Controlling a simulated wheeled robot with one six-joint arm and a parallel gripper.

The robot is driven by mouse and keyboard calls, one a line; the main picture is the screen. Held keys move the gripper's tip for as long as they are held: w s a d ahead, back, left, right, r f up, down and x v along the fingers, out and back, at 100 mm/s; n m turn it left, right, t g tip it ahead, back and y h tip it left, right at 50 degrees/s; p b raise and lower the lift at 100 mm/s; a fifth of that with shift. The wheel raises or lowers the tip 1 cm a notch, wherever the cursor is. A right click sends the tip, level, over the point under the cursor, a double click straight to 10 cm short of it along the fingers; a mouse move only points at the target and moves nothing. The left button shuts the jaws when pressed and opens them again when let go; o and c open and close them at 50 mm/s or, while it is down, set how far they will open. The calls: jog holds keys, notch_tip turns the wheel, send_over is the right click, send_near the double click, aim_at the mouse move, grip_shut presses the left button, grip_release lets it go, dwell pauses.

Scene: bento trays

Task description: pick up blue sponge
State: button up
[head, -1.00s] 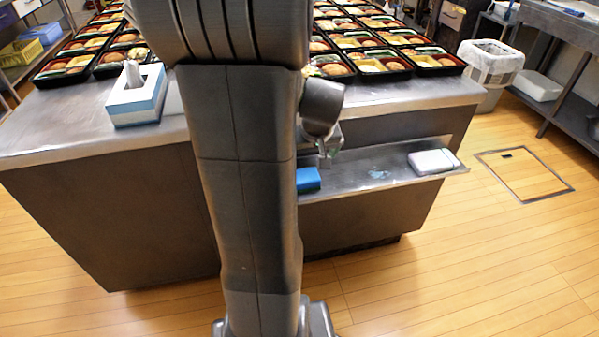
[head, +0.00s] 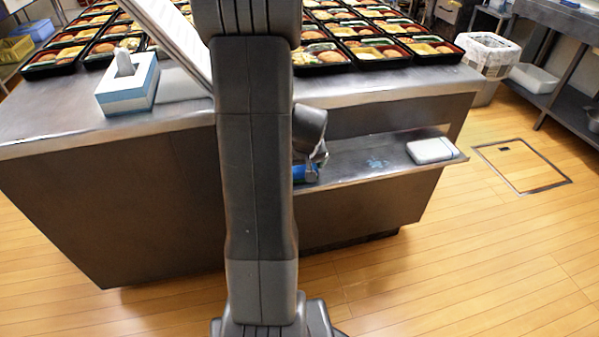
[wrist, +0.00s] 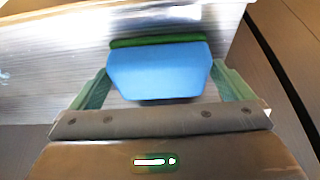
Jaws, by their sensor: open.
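The blue sponge (wrist: 158,70) lies on the metal shelf (wrist: 60,60) in the wrist view, with a green layer along its far side. My gripper (wrist: 158,82) is open, its two green fingers on the left and right of the sponge. A narrow gap shows on the left, and the right finger is close to the sponge's edge. In the head view the sponge (head: 305,173) is mostly hidden behind my arm and gripper (head: 312,172), with only a bit of blue showing.
The narrow shelf (head: 370,160) juts from the front of the counter (head: 120,190). A white box-like item (head: 432,150) sits at its right end. A tissue box (head: 128,82) and several bento trays (head: 384,53) stand on the counter above.

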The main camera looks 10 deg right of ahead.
jog(key=shift+f, duration=0.15)
jog(key=shift+c, duration=0.4)
jog(key=c, duration=0.8)
notch_tip(320, 180, up, 10)
jog(key=p, duration=0.2)
jog(key=shift+p, duration=0.3)
